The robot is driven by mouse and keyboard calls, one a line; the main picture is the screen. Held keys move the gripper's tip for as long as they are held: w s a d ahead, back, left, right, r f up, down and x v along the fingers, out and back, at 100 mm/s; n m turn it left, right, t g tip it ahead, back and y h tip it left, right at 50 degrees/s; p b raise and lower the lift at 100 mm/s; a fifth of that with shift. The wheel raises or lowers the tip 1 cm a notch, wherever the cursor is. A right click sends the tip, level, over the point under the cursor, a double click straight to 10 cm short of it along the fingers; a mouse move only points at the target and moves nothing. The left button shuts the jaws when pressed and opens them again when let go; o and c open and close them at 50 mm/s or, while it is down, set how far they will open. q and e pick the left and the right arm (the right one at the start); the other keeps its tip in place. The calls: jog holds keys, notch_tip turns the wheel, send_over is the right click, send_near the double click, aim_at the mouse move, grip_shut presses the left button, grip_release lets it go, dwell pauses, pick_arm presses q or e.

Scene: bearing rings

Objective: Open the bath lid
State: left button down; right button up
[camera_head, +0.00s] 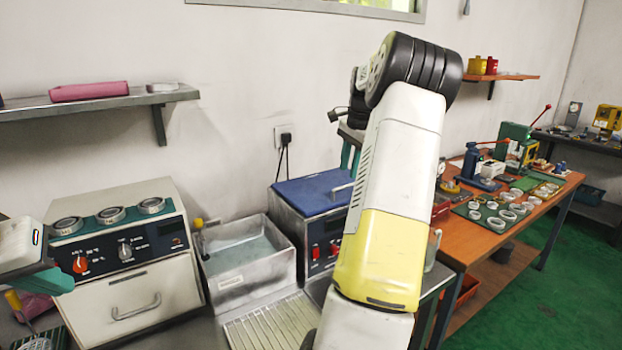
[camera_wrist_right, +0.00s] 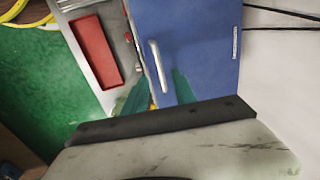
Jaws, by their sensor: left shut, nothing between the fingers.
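The bath is a metal box with a blue lid (camera_head: 308,190) on top, lying flat and closed, and red knobs on its front. The lid also shows in the right wrist view (camera_wrist_right: 205,45), with its pale bar handle (camera_wrist_right: 158,66). My right gripper (camera_wrist_right: 162,78) is open, its green fingers apart on either side of the handle's near end; I cannot tell whether they touch it. In the head view my right arm covers part of the bath, and the fingers show only partly. My left gripper (camera_head: 60,282) is shut and empty at the left edge, away from the bath.
An open metal basin (camera_head: 245,262) of liquid stands left of the bath, with a ribbed drain tray (camera_head: 272,325) in front. A white heater unit (camera_head: 125,265) is further left. An orange workbench (camera_head: 475,235) with rings stands right. A wall shelf (camera_head: 110,98) hangs above.

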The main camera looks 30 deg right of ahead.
aim_at(346, 186)
jog(key=f, duration=0.3)
jog(key=w+f, duration=0.1)
jog(key=f, duration=0.1)
grip_shut()
jog(key=shift+r, duration=0.1)
dwell(1.3)
